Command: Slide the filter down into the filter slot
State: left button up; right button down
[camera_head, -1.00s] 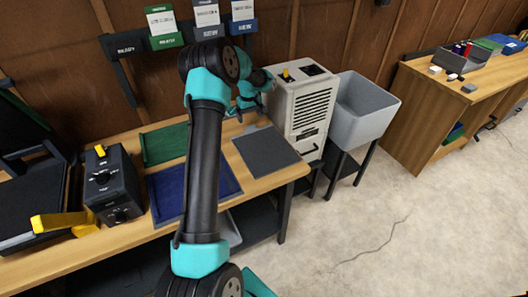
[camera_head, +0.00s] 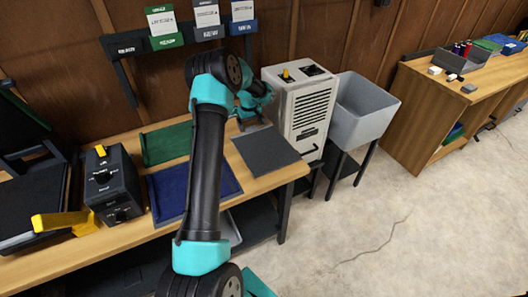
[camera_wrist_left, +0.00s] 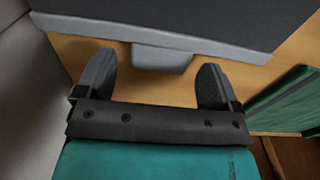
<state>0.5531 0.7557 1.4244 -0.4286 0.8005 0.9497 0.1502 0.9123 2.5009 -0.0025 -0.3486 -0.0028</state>
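The filter appears to be the flat dark grey panel (camera_head: 265,150) lying on the workbench. In the left wrist view its light grey frame (camera_wrist_left: 235,52) has a small tab (camera_wrist_left: 162,59) on the near edge. My left gripper (camera_wrist_left: 155,80) is open, with a finger on either side of the tab and clear gaps between. In the head view the left gripper is at the panel's back edge, small and partly hidden by my arm. The white unit (camera_head: 298,110) stands right of the panel; a dark opening (camera_head: 313,70) on its top may be the slot. My right gripper is not in view.
A blue mat (camera_head: 225,182) and a green mat (camera_head: 165,143) lie left of the panel. A dark control box (camera_head: 112,185) stands further left. A grey basin (camera_head: 362,110) is right of the white unit. Label holders (camera_head: 205,32) hang on the wall behind.

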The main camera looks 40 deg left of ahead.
pick_arm(q)
jog(key=shift+s+d+f, duration=0.1)
jog(key=shift+s+f, duration=0.15)
jog(key=shift+f, duration=0.65)
jog(key=c, duration=0.3)
jog(key=shift+c, duration=0.3)
jog(key=shift+w, duration=0.1)
jog(key=c, duration=0.5)
jog(key=shift+w+r, duration=0.1)
jog(key=shift+r, duration=2.7)
